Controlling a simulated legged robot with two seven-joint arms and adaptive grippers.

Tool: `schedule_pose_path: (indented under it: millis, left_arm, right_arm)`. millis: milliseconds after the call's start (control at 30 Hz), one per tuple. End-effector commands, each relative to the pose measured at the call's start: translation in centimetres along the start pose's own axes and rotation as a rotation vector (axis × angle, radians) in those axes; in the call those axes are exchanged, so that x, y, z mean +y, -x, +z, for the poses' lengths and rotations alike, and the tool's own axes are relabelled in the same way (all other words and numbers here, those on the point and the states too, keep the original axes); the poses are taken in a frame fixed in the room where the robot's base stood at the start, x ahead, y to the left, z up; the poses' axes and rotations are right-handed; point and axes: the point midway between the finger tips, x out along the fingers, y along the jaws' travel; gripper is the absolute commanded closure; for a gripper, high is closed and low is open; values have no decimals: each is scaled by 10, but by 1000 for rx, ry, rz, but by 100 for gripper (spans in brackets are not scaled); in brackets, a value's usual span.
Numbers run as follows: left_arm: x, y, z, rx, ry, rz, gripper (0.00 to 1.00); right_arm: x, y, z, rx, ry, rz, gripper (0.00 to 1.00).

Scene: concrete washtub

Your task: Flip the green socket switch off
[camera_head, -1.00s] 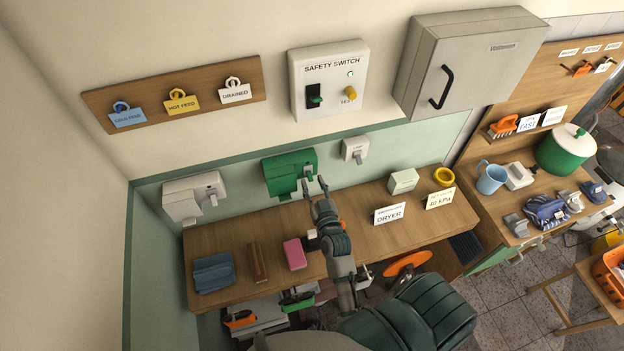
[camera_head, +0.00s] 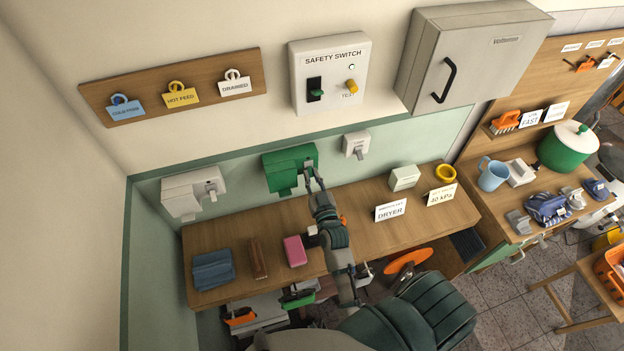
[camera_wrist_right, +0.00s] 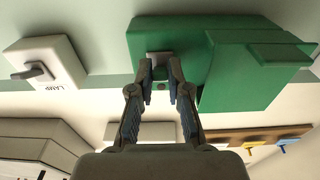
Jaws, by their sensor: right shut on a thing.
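The green socket (camera_head: 286,170) is a box on the wall above the wooden bench; it also fills the upper right of the right wrist view (camera_wrist_right: 245,75). My right gripper (camera_head: 312,181) is at the right part of the socket's front. In the right wrist view its two fingers (camera_wrist_right: 160,80) are closed in on the small switch lever (camera_wrist_right: 160,71), one on each side. The fingers partly hide the lever, so I cannot tell its exact position. My left gripper is not in view.
A white lamp switch (camera_head: 356,145) is on the wall just right of the green socket. A white socket (camera_head: 194,191) is to the left. The safety switch panel (camera_head: 329,76) is above. A pink block (camera_head: 294,251) and cards stand on the bench (camera_head: 350,240).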

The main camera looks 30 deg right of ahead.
Motion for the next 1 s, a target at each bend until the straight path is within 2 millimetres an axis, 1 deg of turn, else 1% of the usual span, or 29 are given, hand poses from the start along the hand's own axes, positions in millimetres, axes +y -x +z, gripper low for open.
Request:
schedule_pose_path:
  millis: [33,100,367,400,500,833,933,1000]
  left_arm:
    - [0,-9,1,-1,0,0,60]
    - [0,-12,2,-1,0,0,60]
    - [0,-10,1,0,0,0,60]
    - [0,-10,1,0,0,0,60]
    - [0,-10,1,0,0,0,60]
    - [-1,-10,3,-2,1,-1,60]
    - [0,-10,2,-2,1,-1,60]
    - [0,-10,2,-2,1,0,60]
  right_arm:
    - [0,0,5,19,2,-2,100]
    - [0,0,4,37,1,-1,100]
    - [0,0,1,41,0,-1,100]
    - [0,0,1,41,0,-1,81]
    - [0,0,1,41,0,-1,58]
    - [0,3,2,41,0,-1,58]
    - [0,13,3,39,0,-1,58]
    - [-1,26,4,39,1,-1,58]
